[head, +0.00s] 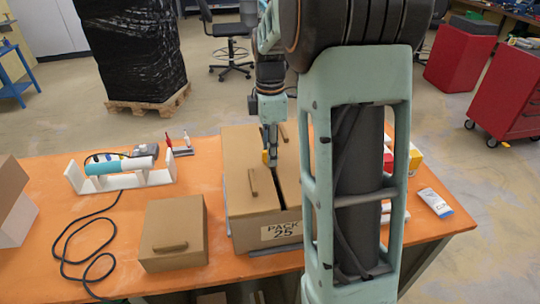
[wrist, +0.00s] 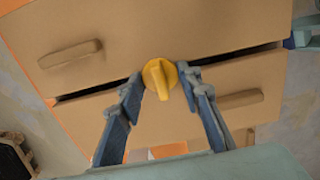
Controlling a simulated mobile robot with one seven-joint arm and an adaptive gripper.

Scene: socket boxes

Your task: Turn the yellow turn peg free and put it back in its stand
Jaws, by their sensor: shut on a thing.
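The yellow turn peg (wrist: 160,78) sits at the dark gap between the two lid halves of the cardboard box marked PACK 25 (head: 281,231). In the head view only a small yellow spot of it (head: 265,157) shows beside my fingers. My gripper (wrist: 160,76) is shut on the peg, with one blue finger on each side of its ridged head. How deep the peg sits in the box is hidden. A small grey rack with a red and a pale upright piece (head: 180,152) stands behind the box to the left; I cannot tell if it is the peg's stand.
A smaller lidded box (head: 172,236) stands front left. A white cradle (head: 122,181) holding a teal and white cylinder is at the left, with a black cable trailing forward. A white and blue packet (head: 435,202) lies at the right. My arm hides part of the right side.

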